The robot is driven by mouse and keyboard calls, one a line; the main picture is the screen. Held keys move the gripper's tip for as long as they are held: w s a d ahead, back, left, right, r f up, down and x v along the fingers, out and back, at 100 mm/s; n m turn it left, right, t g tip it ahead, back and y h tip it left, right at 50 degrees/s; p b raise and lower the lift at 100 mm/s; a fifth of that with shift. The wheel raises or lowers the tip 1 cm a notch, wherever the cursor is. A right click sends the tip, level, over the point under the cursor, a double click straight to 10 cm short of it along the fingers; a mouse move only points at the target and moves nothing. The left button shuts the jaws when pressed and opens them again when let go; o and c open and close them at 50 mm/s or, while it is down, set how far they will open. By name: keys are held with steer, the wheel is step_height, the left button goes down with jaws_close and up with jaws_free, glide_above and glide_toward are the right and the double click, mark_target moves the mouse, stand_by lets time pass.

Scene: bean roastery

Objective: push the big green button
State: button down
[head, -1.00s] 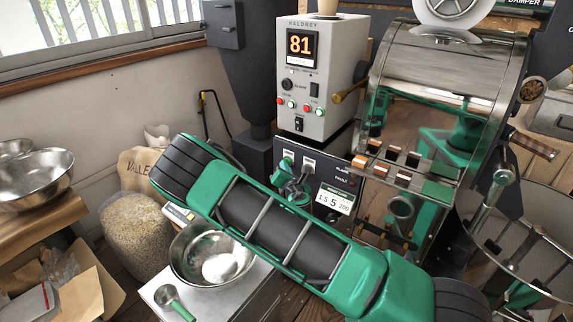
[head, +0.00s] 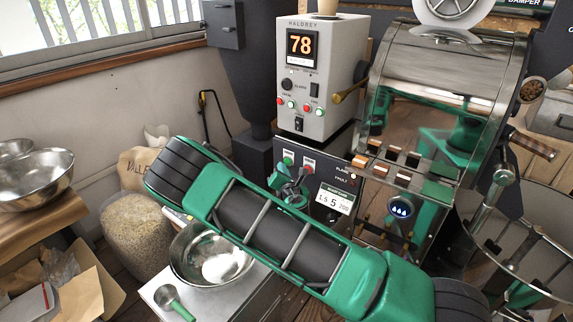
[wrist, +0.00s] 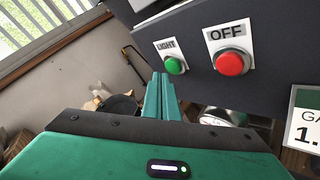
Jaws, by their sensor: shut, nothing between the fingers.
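The green button (wrist: 175,65) sits on a white plate marked LIGHT on the dark control panel. A larger red button (wrist: 231,63) marked OFF is to its right. In the head view the green button (head: 288,157) is just above my gripper (head: 291,187). In the wrist view my gripper (wrist: 161,80) is shut and empty, its fingertips just below and left of the green button. They look apart from it, though the exact gap is hard to judge. Blue flames glow in the round sight glass (head: 401,208) on the roaster.
A grey control box (head: 320,75) above shows 78 and has small red and green buttons. A gas card (head: 334,199) is right of my gripper. A steel bowl (head: 212,252) stands below, and a bean sack (head: 135,222) is at left.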

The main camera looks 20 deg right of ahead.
steer(key=s+a, duration=0.1)
steer(key=a, duration=0.1)
steer(key=s+a, duration=0.2)
stand_by(0.7)
stand_by(0.6)
